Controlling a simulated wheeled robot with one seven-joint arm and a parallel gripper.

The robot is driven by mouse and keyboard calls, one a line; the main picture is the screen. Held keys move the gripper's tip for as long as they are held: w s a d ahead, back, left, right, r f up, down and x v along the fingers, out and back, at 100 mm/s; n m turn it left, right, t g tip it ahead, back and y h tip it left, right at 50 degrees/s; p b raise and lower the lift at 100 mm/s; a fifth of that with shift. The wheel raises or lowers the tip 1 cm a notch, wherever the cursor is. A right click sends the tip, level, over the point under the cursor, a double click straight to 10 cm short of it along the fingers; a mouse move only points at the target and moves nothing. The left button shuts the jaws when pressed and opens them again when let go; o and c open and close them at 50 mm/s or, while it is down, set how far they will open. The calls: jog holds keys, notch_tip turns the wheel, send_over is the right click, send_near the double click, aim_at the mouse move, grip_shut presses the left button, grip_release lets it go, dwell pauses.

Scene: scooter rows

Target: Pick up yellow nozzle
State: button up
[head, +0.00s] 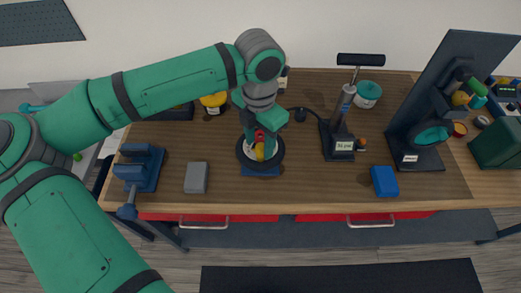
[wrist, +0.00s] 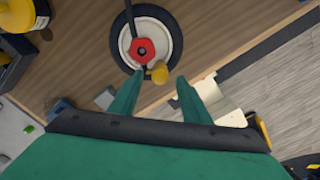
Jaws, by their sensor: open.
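The yellow nozzle (wrist: 159,72) is a small rounded piece at the lower edge of a small wheel (wrist: 173,38) in the wrist view. It touches or lies close to a red hexagonal part (wrist: 142,50) at the wheel's hub; I cannot tell whether they are joined. In the head view the nozzle (head: 260,153) shows as a yellow spot over the wheel (head: 242,152), partly hidden by my fingers. My gripper (wrist: 157,84) is open and empty, its green fingertips pointing at the nozzle from either side. In the head view my gripper (head: 262,143) hangs above the wheel.
On the wooden bench (head: 300,190), a blue vise (head: 140,170) and grey block (head: 196,178) stand left. A pump stand (head: 338,140) and blue box (head: 384,181) stand right. A yellow container (head: 214,101) is behind my arm. The bench's front edge is close.

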aim_at(259, 146)
notch_tip(259, 146, down, 4)
jog(key=shift+f, duration=0.1)
jog(key=shift+w, duration=0.1)
grip_shut()
jog(key=shift+r, duration=0.2)
